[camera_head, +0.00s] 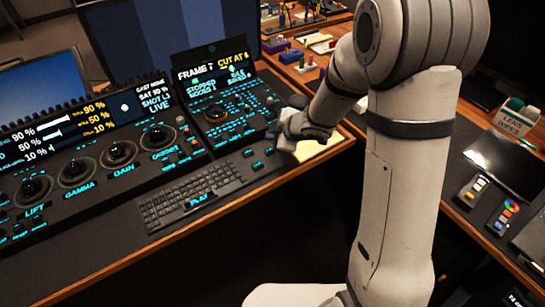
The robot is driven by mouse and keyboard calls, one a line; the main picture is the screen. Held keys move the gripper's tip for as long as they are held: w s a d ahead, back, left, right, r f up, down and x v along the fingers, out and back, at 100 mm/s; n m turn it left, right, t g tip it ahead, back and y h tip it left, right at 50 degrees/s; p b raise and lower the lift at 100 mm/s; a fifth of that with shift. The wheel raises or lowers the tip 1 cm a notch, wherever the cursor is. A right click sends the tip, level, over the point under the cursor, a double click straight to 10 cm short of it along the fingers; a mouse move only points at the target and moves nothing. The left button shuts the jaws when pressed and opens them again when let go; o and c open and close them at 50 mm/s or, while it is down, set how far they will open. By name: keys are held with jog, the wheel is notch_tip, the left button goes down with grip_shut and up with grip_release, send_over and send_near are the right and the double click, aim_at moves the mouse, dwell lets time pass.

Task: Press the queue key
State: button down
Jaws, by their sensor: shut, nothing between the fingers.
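The black trackball panel (100,170) runs along the desk at left, with cyan lettering. Trackballs labelled LIFT, GAMMA, GAIN and OFFSET line its front. To its right, a key section (230,125) carries rows of small lit keys and another ball. The queue key cannot be picked out; the small key labels are not readable. My gripper (273,133) is at the right edge of this key section, shut and empty. Its fingertips are small and partly hidden by my wrist, so contact with any key cannot be told.
Screens (215,70) stand behind the panel. A wooden shelf with coloured items is at the back. A white LENS WIPES box (516,118) and small devices lie on the right desk.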

aim_at(272, 151)
jog(key=shift+f+b, duration=0.7)
jog(key=shift+f, duration=0.8)
jog(key=shift+f, duration=0.1)
dwell(0.7)
jog(key=shift+f+b, duration=0.3)
jog(key=shift+s+f+b, duration=0.1)
jog(key=shift+f+b, duration=0.3)
jog(key=shift+f, duration=0.15)
dwell(0.7)
jog(key=shift+r, duration=0.15)
jog(key=shift+r+p, duration=0.8)
jog(key=shift+p, duration=0.25)
notch_tip(272, 151, up, 5)
jog(key=p, duration=0.5)
